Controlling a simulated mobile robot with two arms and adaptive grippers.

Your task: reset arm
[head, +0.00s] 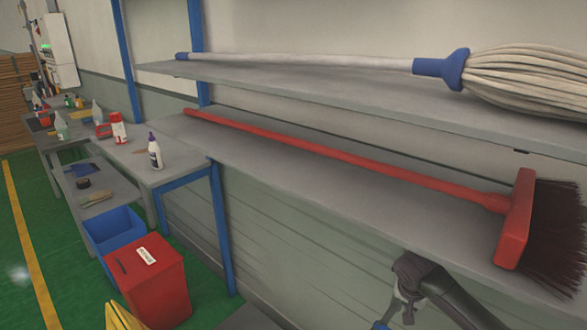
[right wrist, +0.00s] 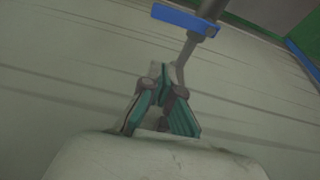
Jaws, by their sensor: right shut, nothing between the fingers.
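My right gripper (head: 405,300) shows at the bottom right of the head view, in front of and below the edge of the lower shelf. In the right wrist view its teal-padded fingers (right wrist: 163,85) meet at the tips, shut and empty. Behind the fingers are a pale slatted surface, a grey post (right wrist: 190,45) and a blue bar (right wrist: 185,19). My left gripper is not in view.
A red broom (head: 350,165) lies along the lower shelf (head: 270,165), its bristle head at the right end. A white mop (head: 520,80) lies on the upper shelf (head: 350,90). To the left are benches with bottles, a blue bin (head: 115,230) and a red box (head: 150,285) on green floor.

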